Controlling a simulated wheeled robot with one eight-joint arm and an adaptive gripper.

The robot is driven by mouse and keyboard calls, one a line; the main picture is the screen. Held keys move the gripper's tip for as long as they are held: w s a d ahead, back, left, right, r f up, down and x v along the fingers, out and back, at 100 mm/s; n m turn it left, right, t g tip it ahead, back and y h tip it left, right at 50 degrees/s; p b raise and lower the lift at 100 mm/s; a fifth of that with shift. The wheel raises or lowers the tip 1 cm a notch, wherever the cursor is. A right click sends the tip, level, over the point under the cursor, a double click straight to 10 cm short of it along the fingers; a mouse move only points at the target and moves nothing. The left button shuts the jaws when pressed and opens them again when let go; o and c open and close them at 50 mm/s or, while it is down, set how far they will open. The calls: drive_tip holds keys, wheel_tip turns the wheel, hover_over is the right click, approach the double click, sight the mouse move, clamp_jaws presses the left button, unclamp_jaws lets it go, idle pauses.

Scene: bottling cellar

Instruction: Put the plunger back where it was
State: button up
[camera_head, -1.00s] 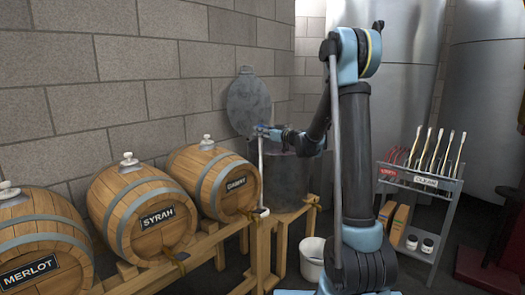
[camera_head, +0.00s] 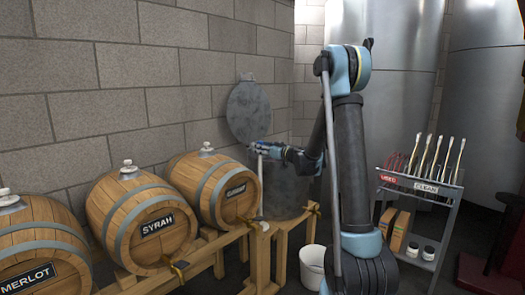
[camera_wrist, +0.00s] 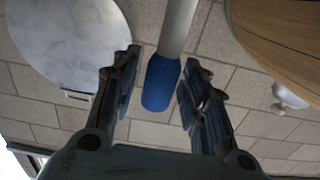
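The plunger, a pale upright rod (camera_head: 261,185), shows in the head view in front of the right-hand barrel. Its foot is beside the wooden stand, and I cannot tell whether it rests there. In the wrist view its blue handle end (camera_wrist: 161,83) lies between my fingers. My gripper (camera_wrist: 160,70) is open, with a gap showing at the left of the handle; the right finger is very close to it. In the head view my gripper (camera_head: 259,148) is at the rod's top.
Several labelled barrels line the wall, including SYRAH (camera_head: 140,222) and MERLOT (camera_head: 38,255), on a wooden stand (camera_head: 222,240). A grey drum (camera_head: 290,190) with a raised round lid (camera_head: 249,110) stands behind. A white bucket (camera_head: 312,268) and a brush rack (camera_head: 420,185) are at right.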

idle(0.3)
drive_tip(key=v, duration=1.2)
drive_tip(key=s+d+f+m+g+h, duration=0.1)
drive_tip(key=s+f+m+g+h, duration=0.15)
drive_tip(key=s, duration=0.85)
drive_tip(key=s+d+f+m+g+h, duration=0.1)
drive_tip(key=s+d+f+g+h, duration=0.15)
drive_tip(key=s, duration=0.85)
drive_tip(key=s+d+f+m+g+h, duration=0.2)
drive_tip(key=s+d, duration=0.5)
drive_tip(key=s, duration=0.4)
drive_tip(key=s+d+f+m+g+h, duration=0.1)
drive_tip(key=s+d+f+m+h, duration=0.3)
drive_tip(key=s+d+f+h, duration=0.3)
drive_tip(key=s+d+f, duration=0.1)
drive_tip(key=s, duration=0.4)
drive_tip(key=shift+s+d+f+m+g, duration=0.15)
drive_tip(key=shift+s+f+m+g, duration=0.05)
drive_tip(key=shift+f+m+g, duration=0.2)
